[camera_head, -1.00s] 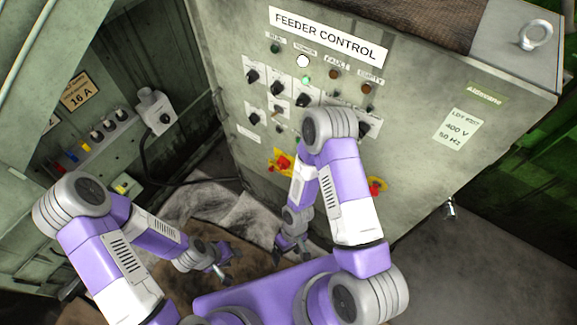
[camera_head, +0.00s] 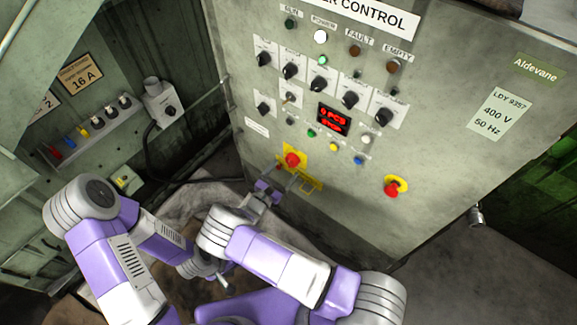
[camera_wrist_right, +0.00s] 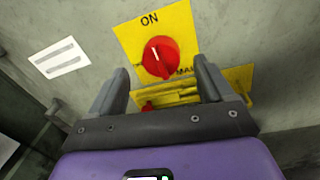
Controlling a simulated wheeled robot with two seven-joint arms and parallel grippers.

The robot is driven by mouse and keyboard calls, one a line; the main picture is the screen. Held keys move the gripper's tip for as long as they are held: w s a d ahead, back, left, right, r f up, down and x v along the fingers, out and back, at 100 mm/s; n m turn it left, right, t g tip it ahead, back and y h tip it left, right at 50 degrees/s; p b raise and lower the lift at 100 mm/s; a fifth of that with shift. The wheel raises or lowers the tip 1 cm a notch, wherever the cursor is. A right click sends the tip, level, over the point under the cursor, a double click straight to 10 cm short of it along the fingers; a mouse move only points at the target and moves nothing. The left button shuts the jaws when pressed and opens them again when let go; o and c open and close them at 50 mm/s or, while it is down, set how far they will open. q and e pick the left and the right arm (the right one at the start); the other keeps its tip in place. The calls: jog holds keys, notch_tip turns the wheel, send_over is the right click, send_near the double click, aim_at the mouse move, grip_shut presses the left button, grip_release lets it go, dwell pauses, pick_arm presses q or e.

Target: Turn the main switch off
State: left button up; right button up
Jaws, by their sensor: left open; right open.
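The main switch is a red rotary knob (camera_head: 292,160) on a yellow plate, low on the feeder control panel. In the right wrist view the knob (camera_wrist_right: 160,57) shows a white pointer line aimed up, slightly left, towards the word ON. Lettering at its lower right is partly covered. My right gripper (camera_head: 270,188) is open, just below and left of the switch; in its wrist view its fingers (camera_wrist_right: 162,76) stand either side of the knob's lower part, apparently apart from it. My left gripper (camera_head: 222,281) is open and empty, low down, partly hidden by my right arm.
A yellow bracket (camera_head: 306,183) sits just below the switch, with a red part near it. A red emergency button (camera_head: 394,187) is further right. Black selector knobs (camera_head: 319,84), coloured buttons and a lit red display (camera_head: 333,119) are above. A grey socket box (camera_head: 162,104) is left.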

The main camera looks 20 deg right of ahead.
aim_at(290, 164)
jog(key=shift+x, duration=1.9)
jog(key=c, duration=1)
jog(key=shift+c, duration=0.2)
